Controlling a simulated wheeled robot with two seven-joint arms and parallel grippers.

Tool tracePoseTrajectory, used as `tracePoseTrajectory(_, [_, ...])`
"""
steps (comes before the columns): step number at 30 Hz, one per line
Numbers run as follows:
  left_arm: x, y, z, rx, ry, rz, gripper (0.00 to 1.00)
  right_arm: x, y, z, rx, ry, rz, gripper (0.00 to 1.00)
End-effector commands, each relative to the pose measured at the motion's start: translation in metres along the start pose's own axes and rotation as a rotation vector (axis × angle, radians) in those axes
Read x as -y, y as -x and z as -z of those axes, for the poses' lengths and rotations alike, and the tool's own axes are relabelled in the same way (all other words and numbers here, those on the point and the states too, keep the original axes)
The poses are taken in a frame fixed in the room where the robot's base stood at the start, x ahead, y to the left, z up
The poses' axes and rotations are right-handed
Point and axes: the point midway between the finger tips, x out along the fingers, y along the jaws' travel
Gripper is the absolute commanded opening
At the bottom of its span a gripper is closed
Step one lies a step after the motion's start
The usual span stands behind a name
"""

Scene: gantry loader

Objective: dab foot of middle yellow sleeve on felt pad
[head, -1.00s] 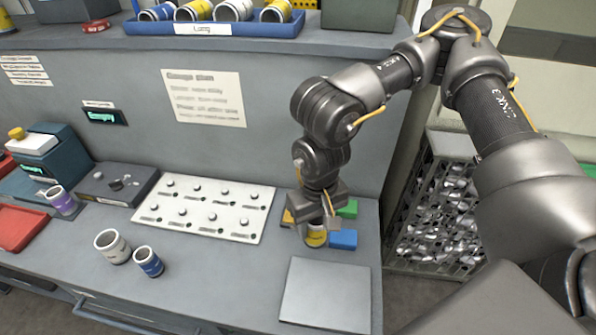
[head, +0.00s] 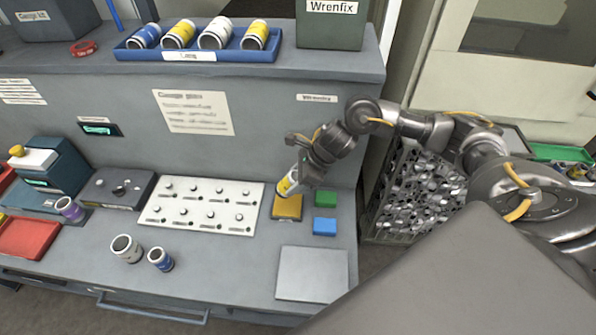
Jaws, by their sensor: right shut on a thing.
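My right gripper (head: 297,178) is shut on a yellow sleeve (head: 285,187) with a pale band. The sleeve is tilted, its lower end at the back-left edge of a mustard-yellow pad (head: 288,208). I cannot tell whether the sleeve touches the pad. The pad lies flat on the bench beside a green block (head: 325,198) and a blue block (head: 324,227); no label says which is felt. The gripper's fingers partly hide the sleeve. My left gripper is not in view.
A white plate with several knobs (head: 203,206) lies left of the pad. A grey square plate (head: 312,274) lies front right. A blue tray (head: 195,55) of sleeves sits on the shelf.

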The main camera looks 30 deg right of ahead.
Motion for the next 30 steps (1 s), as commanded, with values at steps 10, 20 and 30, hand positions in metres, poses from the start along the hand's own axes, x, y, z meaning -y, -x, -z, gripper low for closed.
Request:
tracePoseTrajectory(10, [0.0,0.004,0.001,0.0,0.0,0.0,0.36,0.008,0.004,0.01,0.022,-0.063,0.045,0.21])
tracePoseTrajectory(20, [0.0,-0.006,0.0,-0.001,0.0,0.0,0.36,0.007,-0.011,0.019,0.021,-0.062,0.042,0.21])
tracePoseTrajectory(30, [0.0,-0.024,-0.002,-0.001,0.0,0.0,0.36,0.007,-0.04,0.038,0.02,-0.061,0.042,0.21])
